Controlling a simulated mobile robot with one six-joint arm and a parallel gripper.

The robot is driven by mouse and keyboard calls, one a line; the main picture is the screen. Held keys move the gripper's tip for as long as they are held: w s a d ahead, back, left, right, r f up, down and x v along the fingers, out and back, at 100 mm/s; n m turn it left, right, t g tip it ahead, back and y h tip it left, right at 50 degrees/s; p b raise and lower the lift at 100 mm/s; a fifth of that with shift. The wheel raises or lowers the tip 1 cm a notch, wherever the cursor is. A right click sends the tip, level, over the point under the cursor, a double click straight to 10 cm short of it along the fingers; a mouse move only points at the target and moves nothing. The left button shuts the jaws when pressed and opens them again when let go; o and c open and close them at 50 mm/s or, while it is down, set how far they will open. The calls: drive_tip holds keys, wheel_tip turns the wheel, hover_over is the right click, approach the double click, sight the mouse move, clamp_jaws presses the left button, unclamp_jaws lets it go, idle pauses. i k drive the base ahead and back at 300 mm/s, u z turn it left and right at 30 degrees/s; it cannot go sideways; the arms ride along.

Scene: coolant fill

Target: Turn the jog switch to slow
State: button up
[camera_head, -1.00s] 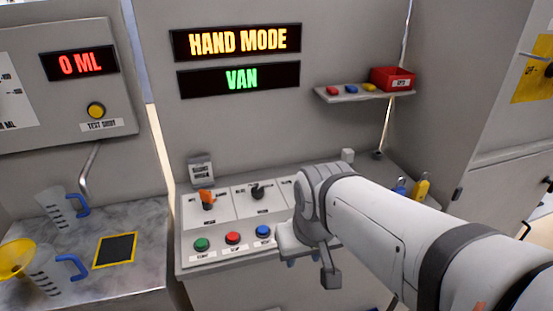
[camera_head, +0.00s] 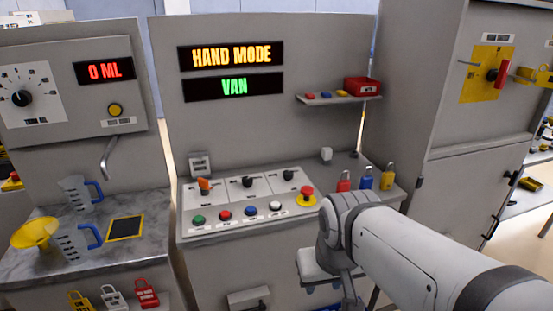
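The control panel (camera_head: 225,205) has three switches in a row on its sloped top. The left switch has an orange handle (camera_head: 203,186). The middle switch (camera_head: 247,183) and the right switch (camera_head: 288,175) have black handles. Their labels are too small to read, so I cannot tell which is the jog switch. My gripper (camera_head: 335,295) hangs in front of the panel, low and right of the switches, touching none of them. Its fingers are mostly hidden or cut off at the bottom edge. The displays read HAND MODE (camera_head: 231,55) and VAN (camera_head: 234,87).
Green, red, blue and white buttons (camera_head: 277,206) line the panel front, with a red emergency stop (camera_head: 306,196) at right. Padlocks (camera_head: 366,178) stand on the right. Jugs (camera_head: 75,242) and a yellow funnel (camera_head: 35,233) stand on the left bench.

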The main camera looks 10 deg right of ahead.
sight(288, 175)
drive_tip(key=z, duration=0.1)
drive_tip(key=i, duration=1)
